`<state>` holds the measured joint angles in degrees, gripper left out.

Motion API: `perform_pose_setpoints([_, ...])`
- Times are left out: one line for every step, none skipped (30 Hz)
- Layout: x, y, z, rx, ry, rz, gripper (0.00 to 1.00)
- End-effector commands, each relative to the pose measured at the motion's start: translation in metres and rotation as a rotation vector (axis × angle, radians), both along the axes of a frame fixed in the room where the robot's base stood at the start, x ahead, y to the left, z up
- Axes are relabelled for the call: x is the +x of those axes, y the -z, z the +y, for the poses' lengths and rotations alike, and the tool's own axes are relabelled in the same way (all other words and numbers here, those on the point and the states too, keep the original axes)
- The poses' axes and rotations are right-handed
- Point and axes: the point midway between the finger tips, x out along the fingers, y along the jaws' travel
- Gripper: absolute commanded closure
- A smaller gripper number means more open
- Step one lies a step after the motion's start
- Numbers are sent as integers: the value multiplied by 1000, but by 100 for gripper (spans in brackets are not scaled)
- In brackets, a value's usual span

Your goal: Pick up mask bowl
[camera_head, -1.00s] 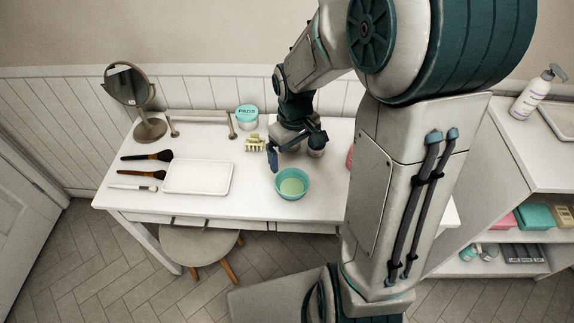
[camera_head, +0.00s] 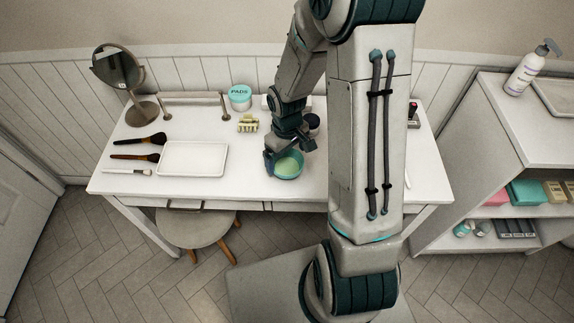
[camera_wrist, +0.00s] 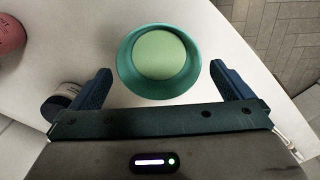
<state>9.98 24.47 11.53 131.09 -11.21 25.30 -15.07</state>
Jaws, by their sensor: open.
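The mask bowl (camera_head: 287,164) is a teal bowl with pale green contents, upright on the white table near its front edge. In the wrist view the bowl (camera_wrist: 126,61) lies just ahead of my gripper, roughly between the lines of its two fingers. My gripper (camera_wrist: 166,88) is open and empty, one finger on each side. In the head view my gripper (camera_head: 289,150) is above and at the far side of the bowl and hides part of its rim. I cannot tell whether a finger touches the bowl.
A white tray (camera_head: 193,158) lies left of the bowl, with brushes (camera_head: 136,156) beyond it. A hair clip (camera_head: 248,124), a pads jar (camera_head: 240,97) and a dark-lidded jar (camera_wrist: 61,99) are close by. A pink item (camera_wrist: 10,34) stands nearby. A stool (camera_head: 197,229) is below the table.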

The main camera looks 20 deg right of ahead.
Motion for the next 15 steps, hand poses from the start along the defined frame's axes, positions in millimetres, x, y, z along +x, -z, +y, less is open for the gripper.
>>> perform_pose_setpoints([0,7,0,1,0,5,0])
perform_pose_setpoints([0,11,0,1,1,5,0])
perform_pose_setpoints([1,16,-1,1,0,4,0])
perform_pose_setpoints([1,20,-1,0,0,4,0])
perform_pose_setpoints([1,24,-1,0,0,4,0])
perform_pose_setpoints([1,28,-1,0,0,4,0])
perform_pose_setpoints([1,31,-1,0,0,4,0])
perform_pose_setpoints([1,33,-1,0,0,2,0])
perform_pose_setpoints([1,35,-1,0,0,1,0])
perform_pose_setpoints([1,36,-1,0,1,1,0])
perform_pose_setpoints([1,37,-1,1,1,0,0])
perform_pose_setpoints([2,38,-1,1,1,0,0])
perform_pose_setpoints([2,38,-1,1,1,0,0])
perform_pose_setpoints([2,38,-1,0,1,0,0])
perform_pose_setpoints([2,38,-1,0,1,0,0])
